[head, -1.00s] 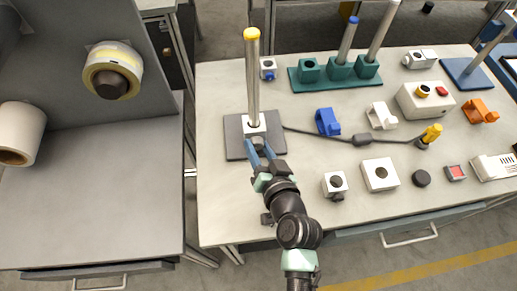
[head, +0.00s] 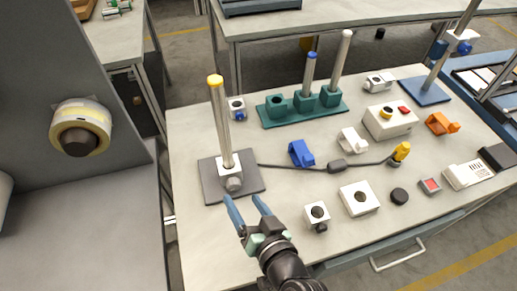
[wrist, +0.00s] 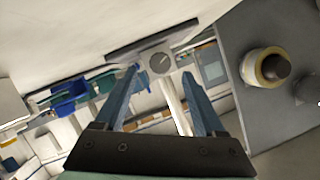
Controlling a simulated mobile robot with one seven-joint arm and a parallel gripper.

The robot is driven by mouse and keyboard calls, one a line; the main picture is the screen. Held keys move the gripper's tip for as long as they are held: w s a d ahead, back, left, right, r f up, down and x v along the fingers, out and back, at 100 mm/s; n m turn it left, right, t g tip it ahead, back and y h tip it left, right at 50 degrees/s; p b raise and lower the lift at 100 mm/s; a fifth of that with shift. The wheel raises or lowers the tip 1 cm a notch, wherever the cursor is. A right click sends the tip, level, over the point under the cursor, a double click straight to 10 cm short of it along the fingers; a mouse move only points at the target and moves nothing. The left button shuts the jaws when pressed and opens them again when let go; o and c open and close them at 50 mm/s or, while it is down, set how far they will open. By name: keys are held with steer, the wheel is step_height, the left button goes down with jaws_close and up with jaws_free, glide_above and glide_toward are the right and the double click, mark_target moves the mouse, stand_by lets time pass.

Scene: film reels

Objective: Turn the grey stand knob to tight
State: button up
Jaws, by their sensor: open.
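The grey stand knob (head: 233,184) is on the front of a white block at the foot of a steel post (head: 220,125) with a yellow cap. The post stands on a dark grey base plate (head: 212,189) at the table's left. In the wrist view, tilted and nearly upside down, the knob (wrist: 160,63) faces me as a grey disc with a thin slanted line. My gripper (head: 244,203) is open and empty, its blue fingers in front of the knob and apart from it. In the wrist view the knob shows between the fingertips (wrist: 159,70). Any tight mark is too small to read.
A white block with a black knob (head: 317,213) stands right of my gripper. A teal rack (head: 300,106) with posts is behind. A grey panel with a yellow-ringed reel (head: 80,130) is left.

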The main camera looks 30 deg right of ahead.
steer(key=v, duration=0.7)
steer(key=shift+s+r+b, duration=0.1)
steer(key=shift+s+b, duration=0.25)
